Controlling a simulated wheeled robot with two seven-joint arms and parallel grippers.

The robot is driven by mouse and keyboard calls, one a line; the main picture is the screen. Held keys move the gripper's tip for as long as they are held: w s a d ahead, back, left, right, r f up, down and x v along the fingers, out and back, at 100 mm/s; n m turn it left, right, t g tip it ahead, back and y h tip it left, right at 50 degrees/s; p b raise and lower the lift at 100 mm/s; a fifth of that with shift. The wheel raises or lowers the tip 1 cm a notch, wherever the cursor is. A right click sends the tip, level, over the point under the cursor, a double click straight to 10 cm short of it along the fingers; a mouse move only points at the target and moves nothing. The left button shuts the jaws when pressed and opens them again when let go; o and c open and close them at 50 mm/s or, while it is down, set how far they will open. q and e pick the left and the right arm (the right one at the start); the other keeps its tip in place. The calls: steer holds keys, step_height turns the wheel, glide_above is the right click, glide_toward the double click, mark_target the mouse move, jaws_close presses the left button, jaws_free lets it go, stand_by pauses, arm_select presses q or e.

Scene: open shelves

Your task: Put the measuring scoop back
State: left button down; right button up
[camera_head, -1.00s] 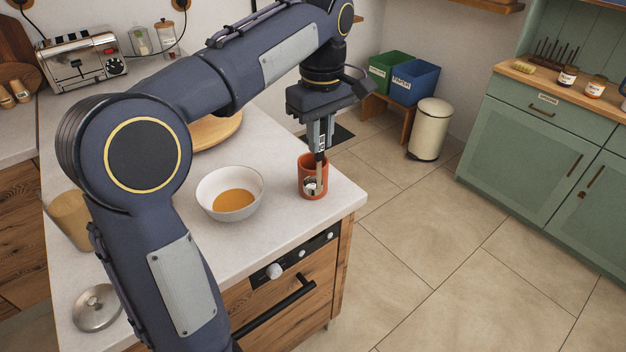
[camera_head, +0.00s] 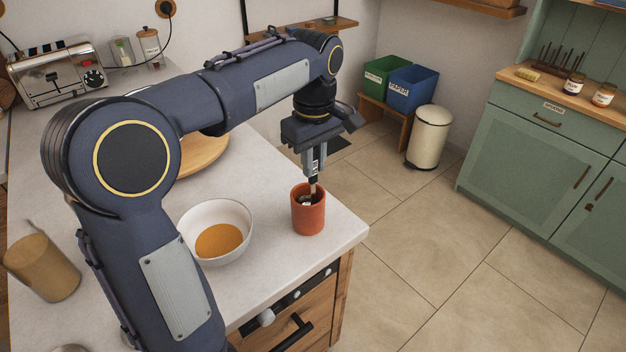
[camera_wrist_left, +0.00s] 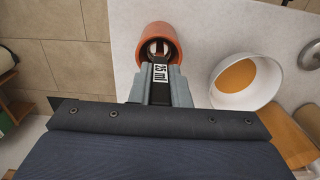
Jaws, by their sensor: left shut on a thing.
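The measuring scoop (camera_wrist_left: 160,73) has a dark handle with a white "15 ml" label. My left gripper (camera_head: 314,176) is shut on its handle and points down above an orange-brown cup (camera_head: 309,217). The scoop's lower end shows within the cup's mouth in the head view; how deep it sits is hard to tell. In the left wrist view the cup (camera_wrist_left: 147,42) lies just beyond the fingertips (camera_wrist_left: 160,92), with a pale, shiny end of the scoop showing in its mouth. My right gripper is not in view.
A white bowl (camera_head: 241,214) with orange-brown contents stands left of the cup. The cup is near the right edge of the pale counter (camera_head: 276,277). A tan container (camera_head: 42,268) stands at left, and a round wooden board (camera_head: 206,153) lies behind my arm.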

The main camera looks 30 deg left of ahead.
mark_target(314, 183)
arm_select(q)
steer(key=shift+f, duration=1.95)
steer(key=shift+f, duration=0.15)
steer(key=c, duration=1.4)
jaws_free()
steer(key=shift+o, duration=0.2)
